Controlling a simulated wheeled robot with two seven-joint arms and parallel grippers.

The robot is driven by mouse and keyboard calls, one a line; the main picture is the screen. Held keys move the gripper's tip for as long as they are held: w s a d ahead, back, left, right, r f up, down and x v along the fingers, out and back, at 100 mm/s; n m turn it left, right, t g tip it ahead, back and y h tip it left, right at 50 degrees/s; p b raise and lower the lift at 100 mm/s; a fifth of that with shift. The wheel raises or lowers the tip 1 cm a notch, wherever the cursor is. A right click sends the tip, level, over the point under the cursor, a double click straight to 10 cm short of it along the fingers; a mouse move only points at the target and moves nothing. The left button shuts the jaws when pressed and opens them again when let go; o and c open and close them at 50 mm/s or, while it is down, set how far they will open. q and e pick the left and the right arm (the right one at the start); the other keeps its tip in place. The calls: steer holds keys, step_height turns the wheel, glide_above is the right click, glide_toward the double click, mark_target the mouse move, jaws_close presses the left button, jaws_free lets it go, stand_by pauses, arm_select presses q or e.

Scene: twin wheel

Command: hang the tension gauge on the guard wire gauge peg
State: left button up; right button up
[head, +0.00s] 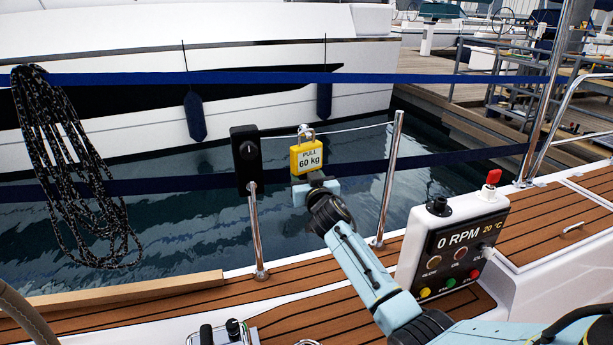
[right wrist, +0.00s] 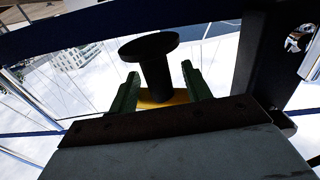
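The yellow tension gauge (head: 307,157), marked "PULL 60 kg", is upright with its metal shackle (head: 306,135) at the height of the thin guard wire (head: 350,129). Whether the shackle is around a peg is too small to tell. My right gripper (head: 316,182) is just below the gauge. In the right wrist view, a black stem with a flared disc (right wrist: 150,48) stands between my green fingers (right wrist: 160,82), with the gauge's yellow underside (right wrist: 178,98) behind it. The fingers are apart, with gaps visible beside the stem. My left gripper is not in view.
A black box on a post (head: 245,158) stands left of the gauge, and a metal stanchion (head: 391,175) stands to the right. A control panel (head: 455,245) is on the deck at right. Coiled rope (head: 75,170) hangs at left. Water lies beyond the deck edge.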

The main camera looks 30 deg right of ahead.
steer(key=shift+f, duration=0.1)
steer(key=p+v, duration=0.3)
steer(key=v, duration=1)
steer(key=shift+s, duration=0.2)
steer(key=shift+a, duration=0.1)
